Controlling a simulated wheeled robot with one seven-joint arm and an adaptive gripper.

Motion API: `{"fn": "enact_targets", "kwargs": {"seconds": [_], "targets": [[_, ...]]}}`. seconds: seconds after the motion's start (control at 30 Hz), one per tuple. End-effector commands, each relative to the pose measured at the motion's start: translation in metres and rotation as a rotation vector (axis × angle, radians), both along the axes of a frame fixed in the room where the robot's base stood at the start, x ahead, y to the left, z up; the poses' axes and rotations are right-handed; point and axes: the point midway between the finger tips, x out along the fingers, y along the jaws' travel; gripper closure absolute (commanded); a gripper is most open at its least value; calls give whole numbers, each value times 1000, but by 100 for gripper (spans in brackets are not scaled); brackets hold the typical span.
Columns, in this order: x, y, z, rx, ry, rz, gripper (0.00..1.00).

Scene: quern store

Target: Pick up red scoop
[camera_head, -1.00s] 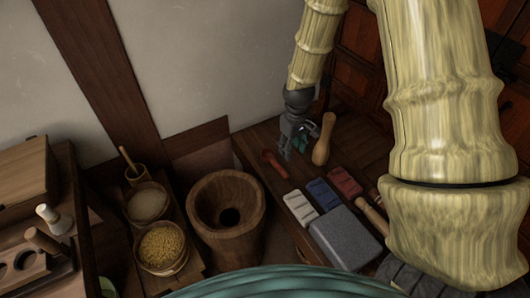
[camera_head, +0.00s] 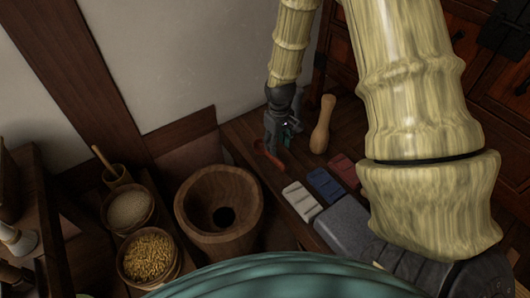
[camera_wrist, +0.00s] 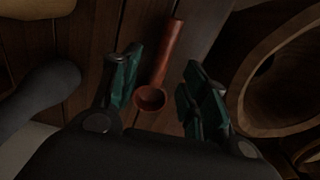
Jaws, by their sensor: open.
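The red scoop (camera_head: 268,158) lies on the dark wooden bench top, near its left edge in the head view. In the wrist view the red scoop (camera_wrist: 166,62) shows whole, with its round bowl toward me and its handle pointing away. My gripper (camera_head: 277,142) hangs over the scoop and partly hides it in the head view. In the wrist view my gripper (camera_wrist: 164,98) is open, with its green-padded fingers on either side of the scoop's bowl and not visibly touching it. I cannot tell the exact height gap.
A wooden mortar (camera_head: 190,207) stands left of the bench. A wooden pestle (camera_head: 322,127) stands just right of my gripper. White (camera_head: 301,200), blue (camera_head: 325,185) and red (camera_head: 344,170) blocks and a grey slab (camera_head: 343,232) lie nearer. Grain bowls (camera_head: 123,262) are further left.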

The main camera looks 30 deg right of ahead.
Motion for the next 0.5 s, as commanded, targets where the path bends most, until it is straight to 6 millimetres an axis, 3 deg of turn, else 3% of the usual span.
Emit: {"fn": "enact_targets", "kwargs": {"seconds": [0.1,0.5], "targets": [[0,1,-20,1,3,1,55],[2,4,-52,0,1,1,55]]}}
